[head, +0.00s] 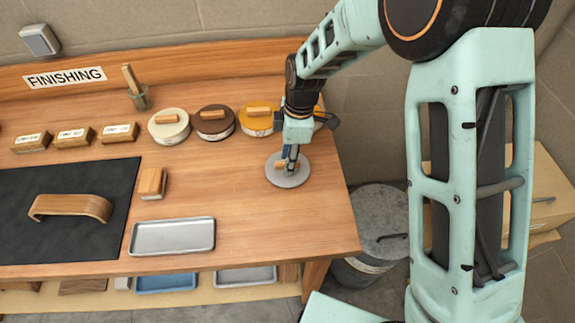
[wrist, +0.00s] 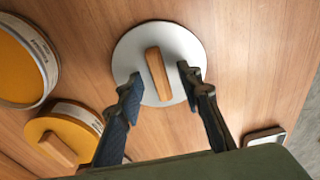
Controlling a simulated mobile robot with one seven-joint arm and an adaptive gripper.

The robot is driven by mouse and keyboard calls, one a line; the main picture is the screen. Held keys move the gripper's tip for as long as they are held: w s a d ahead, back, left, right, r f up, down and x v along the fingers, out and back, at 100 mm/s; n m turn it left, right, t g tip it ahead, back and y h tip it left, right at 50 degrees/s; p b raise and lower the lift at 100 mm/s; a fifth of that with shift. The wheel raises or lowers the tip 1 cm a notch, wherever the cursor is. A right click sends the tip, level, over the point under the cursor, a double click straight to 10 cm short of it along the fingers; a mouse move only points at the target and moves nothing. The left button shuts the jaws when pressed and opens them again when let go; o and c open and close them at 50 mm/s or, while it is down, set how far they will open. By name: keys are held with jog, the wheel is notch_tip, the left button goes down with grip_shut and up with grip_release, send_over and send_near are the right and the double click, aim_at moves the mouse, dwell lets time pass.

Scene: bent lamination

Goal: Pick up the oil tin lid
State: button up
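The oil tin lid looks to be the round grey disc (head: 288,179) with a small wooden handle, lying flat on the bench near its right end. In the wrist view the same grey lid (wrist: 184,48) is at the upper middle, with its wooden handle (wrist: 158,73) running lengthwise. My gripper (head: 290,155) is above the lid, pointing down. In the wrist view its two dark fingers (wrist: 159,85) are open, one on each side of the handle, with visible gaps. Whether the fingertips touch the lid's surface I cannot tell.
A yellow-topped tin with a wooden handle (head: 257,118) stands behind the lid, beside brown (head: 214,124) and cream (head: 169,128) ones. Another yellow tin (wrist: 18,65) shows without a handle. A metal tray (head: 172,236) lies front left. Bare wood surrounds the lid.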

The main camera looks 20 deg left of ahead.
grip_shut()
dwell(0.4)
